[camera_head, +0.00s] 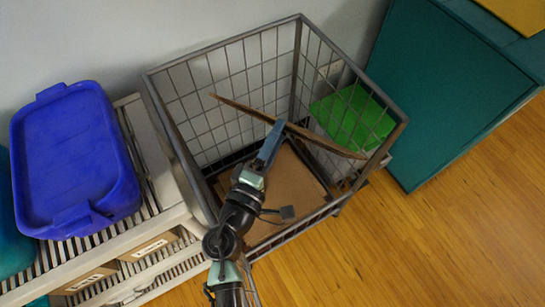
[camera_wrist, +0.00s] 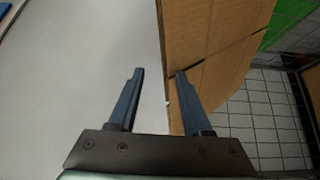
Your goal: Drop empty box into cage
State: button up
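The wire cage (camera_head: 222,46) stands in the middle of the head view, open at the top. A thin-edged brown cardboard box (camera_head: 322,143) shows tilted across the cage's upper part. In the wrist view the box's cardboard face (camera_wrist: 215,40) is close up, with its left edge between my fingers. My gripper (camera_head: 272,138) is over the cage beside the box. In the wrist view my gripper's fingers (camera_wrist: 160,78) stand apart. The right finger overlaps the cardboard and the left finger is clear of it. I cannot tell whether the right finger touches it.
More brown cardboard (camera_head: 282,195) lies low in the cage. A green box (camera_head: 352,115) shows at the cage's right side. A blue lidded bin (camera_head: 75,160) sits on a slatted shelf (camera_head: 150,165) at left. A teal cabinet (camera_head: 450,80) stands right; wooden floor is clear in front.

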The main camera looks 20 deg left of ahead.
jog(key=s+b, duration=0.3)
jog(key=s, duration=1)
jog(key=shift+a, duration=0.2)
jog(key=w+d+r+m+t+h+p, duration=0.15)
jog(key=w+r+m, duration=0.3)
jog(key=r, duration=0.45)
jog(key=w+d+r+m+p, duration=0.2)
jog(key=w+r+m, duration=0.2)
jog(key=w+r, duration=0.3)
jog(key=w+d+r+m+h+p, duration=0.15)
jog(key=w+r+m, duration=0.25)
jog(key=r, duration=0.6)
jog(key=s+d+r+m+t+y+p, duration=0.1)
jog(key=s+d+r+t, duration=0.1)
jog(key=r, duration=0.9)
jog(key=s+d+r+m+t+y+p, duration=0.1)
jog(key=s+d+r+m+t, duration=0.1)
jog(key=r, duration=0.9)
jog(key=s+d+r+m+t+y, duration=0.1)
jog(key=s+d+r+m+t, duration=0.1)
jog(key=r, duration=0.9)
jog(key=shift+s+d+r+t+y+p, duration=0.3)
jog(key=shift+s+d+t+p, duration=0.1)
jog(key=shift+s+d+t, duration=0.45)
